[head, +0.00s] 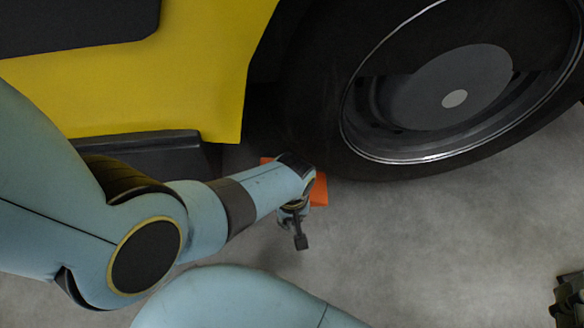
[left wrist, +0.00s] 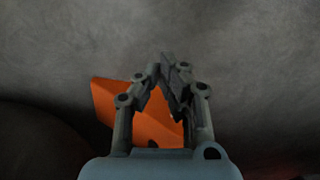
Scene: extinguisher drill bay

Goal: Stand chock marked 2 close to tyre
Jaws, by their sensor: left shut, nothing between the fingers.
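An orange chock (head: 320,190) is on the floor beside the lower left part of the black tyre (head: 315,120). My left arm hides most of it in the head view, so I cannot tell whether it touches the tyre. My left gripper (head: 301,242) is shut and empty, just in front of the chock. In the left wrist view the chock (left wrist: 102,100) shows behind and between the fingers of the left gripper (left wrist: 168,62). No number can be read on it. A dark jointed part, apparently my right gripper (head: 570,300), is cut off at the right edge.
A yellow vehicle body (head: 190,85) with a dark step (head: 150,146) stands to the left of the wheel, close above my left arm. The grey floor (head: 440,240) is clear in front of the tyre.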

